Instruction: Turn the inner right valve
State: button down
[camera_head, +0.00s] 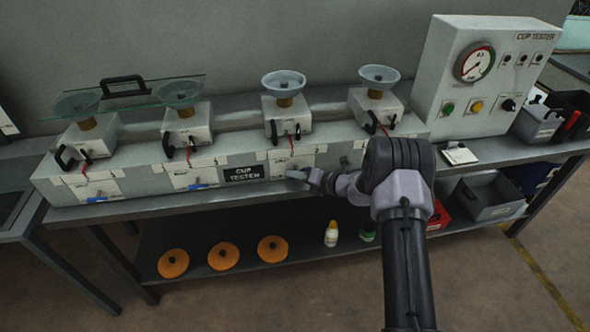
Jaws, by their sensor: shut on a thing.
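The cup tester bench (140,180) has several stations in a row, each with a white panel on its front face. The inner right panel (283,160) is just right of the black "CUP TESTER" label (244,173). My gripper (300,175) is at the lower part of this panel, shut on the inner right valve, which the fingers hide. Blue valve handles show on the two left stations, the outer left valve (98,199) and the inner left valve (201,186). My arm covers most of the outer right panel.
Suction cups (284,82) stand on top of the stations, and a glass pane (135,92) with a black handle lies over the left two. A control box with a gauge (474,62) stands at right. Orange discs (223,256) and bottles (331,234) sit on the lower shelf.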

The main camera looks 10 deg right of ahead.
jog(key=shift+n+g+h+p, duration=0.35)
jog(key=shift+n+h, duration=0.35)
jog(key=shift+h, duration=0.3)
jog(key=shift+d+f+n+h+b, duration=0.1)
jog(key=shift+f+n+h+b, duration=0.15)
jog(key=shift+n+h+b, duration=0.55)
jog(key=h+b, duration=0.2)
jog(key=b, duration=0.1)
jog(key=shift+d+f+n+g+h, duration=0.1)
jog(key=shift+f+n+g+h, duration=0.05)
jog(key=shift+n+g+h, duration=0.2)
jog(key=shift+d+n+h+b, duration=0.1)
jog(key=shift+n+h+b, duration=0.35)
jog(key=shift+b, duration=0.8)
jog(key=shift+r, duration=0.25)
jog(key=c, duration=1.4)
grip_release()
